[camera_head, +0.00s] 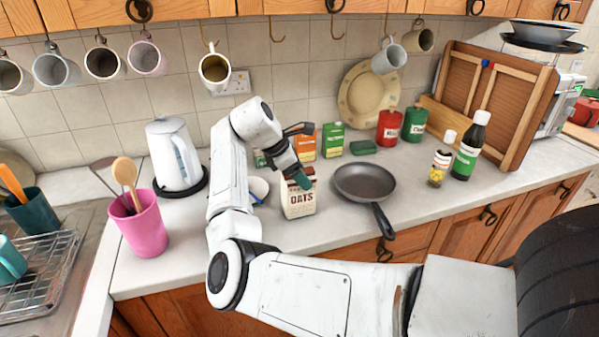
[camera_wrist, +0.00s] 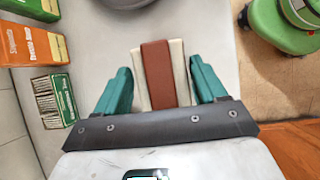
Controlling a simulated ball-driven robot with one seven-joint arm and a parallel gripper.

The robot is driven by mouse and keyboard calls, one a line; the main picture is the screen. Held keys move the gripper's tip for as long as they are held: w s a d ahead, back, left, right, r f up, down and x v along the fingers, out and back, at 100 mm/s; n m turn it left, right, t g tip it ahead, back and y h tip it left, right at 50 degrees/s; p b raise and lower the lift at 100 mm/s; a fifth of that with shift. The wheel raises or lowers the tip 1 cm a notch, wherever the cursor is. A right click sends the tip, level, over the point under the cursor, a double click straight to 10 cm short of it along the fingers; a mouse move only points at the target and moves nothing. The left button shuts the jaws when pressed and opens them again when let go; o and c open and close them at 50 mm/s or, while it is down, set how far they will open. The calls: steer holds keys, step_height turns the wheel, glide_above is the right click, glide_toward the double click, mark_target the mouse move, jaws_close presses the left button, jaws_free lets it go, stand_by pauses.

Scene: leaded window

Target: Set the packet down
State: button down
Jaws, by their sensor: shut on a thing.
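The packet, a cream carton marked OATS (camera_head: 300,203), is upright over the worktop, left of the frying pan. My gripper (camera_head: 301,179) is above it, with its teal fingers at the packet's top. In the wrist view, my gripper (camera_wrist: 160,88) has a finger on either side of the packet (camera_wrist: 158,72), whose brown and cream top shows between them. The jaws are shut on it. I cannot tell whether the packet's base touches the worktop.
The frying pan (camera_head: 365,182) is close on the right, its handle towards the front edge. An orange box (camera_head: 305,146) and a green box (camera_head: 333,139) stand behind. A white kettle (camera_head: 174,155) and pink utensil pot (camera_head: 140,226) are left. Bare worktop (camera_head: 320,238) lies in front.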

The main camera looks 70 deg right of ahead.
steer(key=shift+f, duration=0.15)
steer(key=shift+c, duration=0.3)
jaws_free()
steer(key=shift+f, duration=0.1)
steer(key=b+v, duration=0.1)
steer(key=v, duration=1.1)
steer(key=shift+b, duration=0.35)
